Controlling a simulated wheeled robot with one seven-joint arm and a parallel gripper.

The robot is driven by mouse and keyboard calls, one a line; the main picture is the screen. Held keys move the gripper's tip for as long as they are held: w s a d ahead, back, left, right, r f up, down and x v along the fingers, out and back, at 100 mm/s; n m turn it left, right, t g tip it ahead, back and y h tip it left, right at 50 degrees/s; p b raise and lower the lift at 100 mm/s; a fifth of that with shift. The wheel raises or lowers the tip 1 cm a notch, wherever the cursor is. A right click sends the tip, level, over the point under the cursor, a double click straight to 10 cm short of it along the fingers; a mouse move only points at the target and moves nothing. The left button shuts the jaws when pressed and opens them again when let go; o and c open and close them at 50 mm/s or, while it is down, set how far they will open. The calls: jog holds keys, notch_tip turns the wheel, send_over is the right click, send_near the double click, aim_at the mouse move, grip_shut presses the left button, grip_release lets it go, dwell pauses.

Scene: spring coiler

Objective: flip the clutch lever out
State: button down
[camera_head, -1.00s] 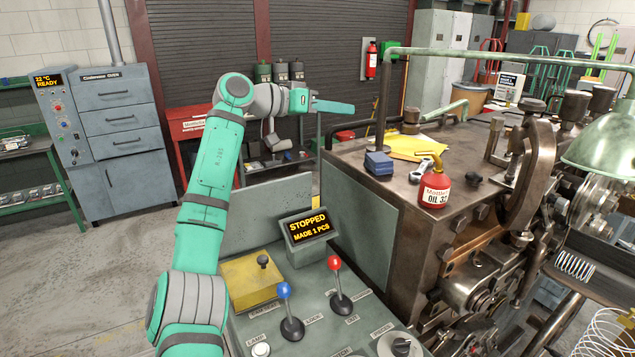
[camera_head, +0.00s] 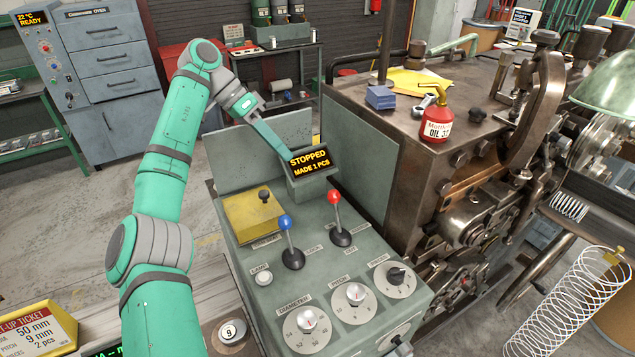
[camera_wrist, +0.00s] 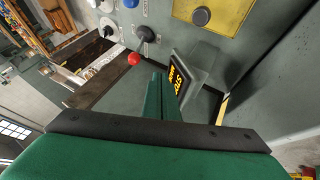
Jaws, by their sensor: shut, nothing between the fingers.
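A red-knobbed lever (camera_head: 336,210) stands tilted on the grey control panel, beside small labels, one seeming to read OUT. A blue-knobbed lever (camera_head: 287,238) stands to its left. I take the red one as the clutch lever, but the labels are too small to be sure. In the wrist view, the red knob (camera_wrist: 133,60) lies left of and beyond the shut fingers (camera_wrist: 159,82); the blue knob (camera_wrist: 131,3) is at the top edge.
The display stands close to my fingers; the wrist view also shows it (camera_wrist: 181,80). A yellow box (camera_head: 252,216) with a black knob sits left of the levers. Dials (camera_head: 355,300) fill the panel front. The coiler body (camera_head: 405,165) rises at right, with a red oil can (camera_head: 437,120) on top.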

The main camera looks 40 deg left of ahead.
aim_at(337, 210)
jog(key=w+d+f, duration=0.2)
jog(key=d+f, duration=0.5)
jog(key=d, duration=0.2)
jog(key=shift+d, duration=0.15)
dwell(0.4)
